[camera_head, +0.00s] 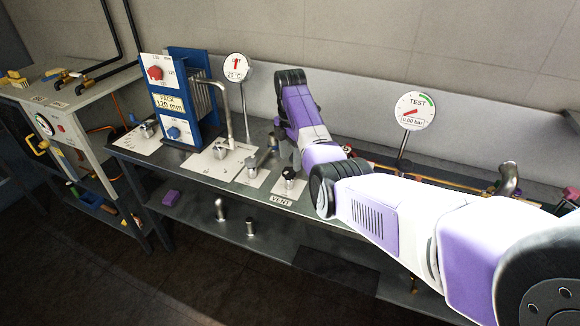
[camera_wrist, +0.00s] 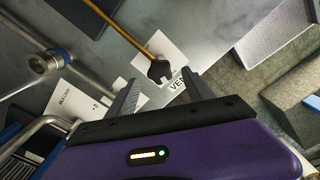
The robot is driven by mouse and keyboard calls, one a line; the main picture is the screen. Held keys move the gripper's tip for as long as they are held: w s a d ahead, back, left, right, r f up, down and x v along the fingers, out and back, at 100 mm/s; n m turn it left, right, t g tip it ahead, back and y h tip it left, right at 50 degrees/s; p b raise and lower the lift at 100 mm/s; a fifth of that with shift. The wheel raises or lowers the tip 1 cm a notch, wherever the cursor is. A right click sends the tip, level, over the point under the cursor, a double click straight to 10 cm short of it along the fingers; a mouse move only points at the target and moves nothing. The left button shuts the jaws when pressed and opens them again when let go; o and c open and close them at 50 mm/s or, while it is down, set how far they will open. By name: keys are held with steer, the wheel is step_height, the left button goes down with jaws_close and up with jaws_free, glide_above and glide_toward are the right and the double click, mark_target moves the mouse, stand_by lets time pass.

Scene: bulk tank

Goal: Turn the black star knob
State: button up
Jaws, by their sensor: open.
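The black star knob (camera_head: 289,173) sits on top of a small valve on a white plate marked VENT, near the front edge of the bench. In the wrist view the black knob (camera_wrist: 160,72) shows just beyond the gap between my fingertips, on the end of an orange-brown stem or pipe. My gripper (camera_wrist: 161,88) is open, with its two grey fingers apart and nothing between them. The knob looks apart from both fingers, but the remaining distance is hard to tell. In the head view my gripper is largely hidden by my arm.
Left of the knob stand a metal pipe (camera_head: 228,110) and a blue plate pack (camera_head: 190,95). A round TEST gauge (camera_head: 415,110) stands behind my arm, and a smaller dial (camera_head: 236,67) stands left. A lower shelf holds a purple block (camera_head: 171,198).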

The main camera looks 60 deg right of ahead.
mark_target(290, 170)
steer(key=shift+f, duration=2.3)
jaws_close()
